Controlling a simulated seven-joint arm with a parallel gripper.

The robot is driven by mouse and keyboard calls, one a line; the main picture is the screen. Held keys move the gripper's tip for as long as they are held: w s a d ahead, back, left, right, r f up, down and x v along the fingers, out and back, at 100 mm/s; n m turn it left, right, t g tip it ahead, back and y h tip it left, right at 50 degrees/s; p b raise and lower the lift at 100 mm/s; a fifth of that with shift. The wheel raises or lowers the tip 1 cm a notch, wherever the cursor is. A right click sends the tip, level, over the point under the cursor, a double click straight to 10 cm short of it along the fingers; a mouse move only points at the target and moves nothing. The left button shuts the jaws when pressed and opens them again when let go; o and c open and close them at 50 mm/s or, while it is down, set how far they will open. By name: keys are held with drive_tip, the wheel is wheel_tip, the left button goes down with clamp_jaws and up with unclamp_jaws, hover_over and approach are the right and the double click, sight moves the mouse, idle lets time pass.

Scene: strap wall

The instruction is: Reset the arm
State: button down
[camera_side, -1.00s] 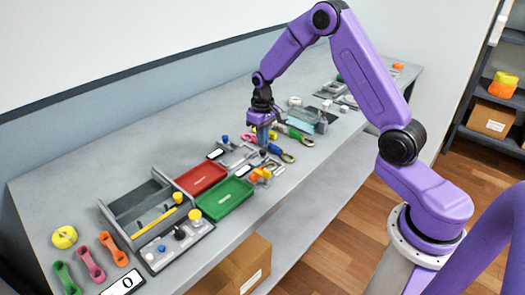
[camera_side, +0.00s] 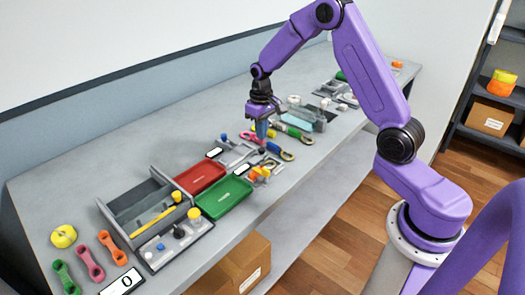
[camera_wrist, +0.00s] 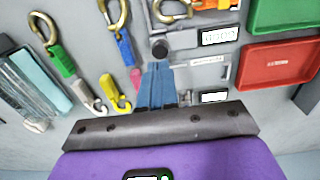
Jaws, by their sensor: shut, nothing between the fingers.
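My gripper (camera_side: 262,133) is over the middle of the bench in the side view, pointing down beside the grey fixture plates. Its blue fingers (camera_wrist: 156,80) are together and hold nothing in the wrist view. Their tips are close to a black knob (camera_wrist: 159,48) on a grey plate, but I cannot tell whether they touch it. My arm is bent in an arch above the bench.
A red tray (camera_side: 201,177) and green tray (camera_side: 224,196) lie left of the gripper. Straps with hooks, one green (camera_wrist: 61,61) and one blue (camera_wrist: 126,50), lie close by. A grey open box (camera_side: 121,205) stands further left. Space above the bench is clear.

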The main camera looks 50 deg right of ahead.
drive_tip(key=s+a+r+n, duration=0.3)
drive_tip(key=s+a+r, duration=0.1)
drive_tip(key=s+a, duration=0.35)
drive_tip(key=s+a+r+n, duration=0.3)
drive_tip(key=s+a+r, duration=0.2)
drive_tip(key=s+a, duration=0.25)
drive_tip(key=s+d+r+n, duration=0.1)
drive_tip(key=s+n, duration=0.2)
drive_tip(key=s, duration=0.7)
drive_tip(key=s+d+r+n, duration=0.1)
drive_tip(key=s+n, duration=0.2)
drive_tip(key=s, duration=0.7)
drive_tip(key=shift+s+d+r+n, duration=0.25)
drive_tip(key=shift+s+n, duration=0.05)
drive_tip(key=shift+s, duration=0.05)
